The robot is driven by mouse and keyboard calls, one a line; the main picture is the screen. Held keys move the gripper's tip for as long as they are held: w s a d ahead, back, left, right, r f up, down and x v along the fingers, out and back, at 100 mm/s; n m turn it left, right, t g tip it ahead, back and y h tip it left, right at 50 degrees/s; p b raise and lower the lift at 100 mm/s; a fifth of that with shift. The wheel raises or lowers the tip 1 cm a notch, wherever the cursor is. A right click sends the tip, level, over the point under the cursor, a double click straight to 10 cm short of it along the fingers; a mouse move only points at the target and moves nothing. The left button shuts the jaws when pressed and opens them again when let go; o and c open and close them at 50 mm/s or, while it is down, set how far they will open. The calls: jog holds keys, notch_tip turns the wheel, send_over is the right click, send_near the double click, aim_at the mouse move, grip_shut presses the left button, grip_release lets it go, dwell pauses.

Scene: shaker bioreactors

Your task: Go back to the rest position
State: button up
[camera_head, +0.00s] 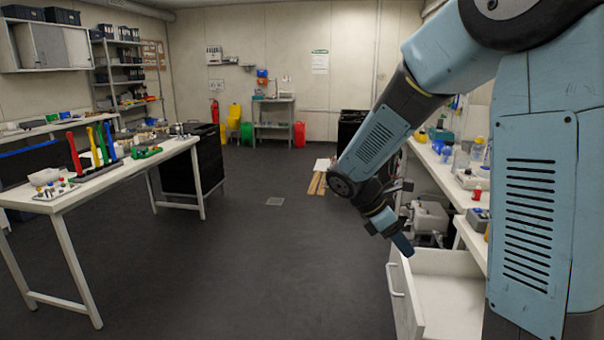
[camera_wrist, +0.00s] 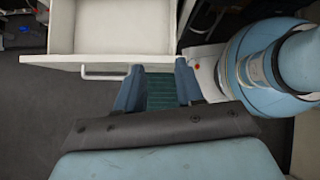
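My gripper (camera_head: 402,242) hangs at the end of my arm, pointing down beside the open white drawer on the right in the head view. In the wrist view my gripper (camera_wrist: 157,72) has its two blue fingers spread apart, with nothing held between them. The white drawer (camera_head: 445,285) is pulled out and looks empty in the part that shows. It also shows in the wrist view (camera_wrist: 112,28), its front and metal handle just beyond my fingertips. I cannot tell whether my gripper touches the drawer front.
A white bench (camera_head: 484,262) with bottles and devices runs along the right. A white table (camera_head: 62,202) with coloured tools stands on the left. Wooden planks (camera_head: 317,183) lie on the floor behind my arm. The dark floor (camera_head: 240,265) in the middle is clear.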

jog(key=s+r+m+t+y, duration=0.6)
jog(key=s+r+m, duration=0.7)
jog(key=s+m, duration=0.4)
jog(key=shift+s+d+r+m+t+y, duration=0.25)
jog(key=shift+s+m+t+y, duration=0.15)
jog(key=shift+m+y, duration=0.4)
jog(key=shift+o, duration=0.3)
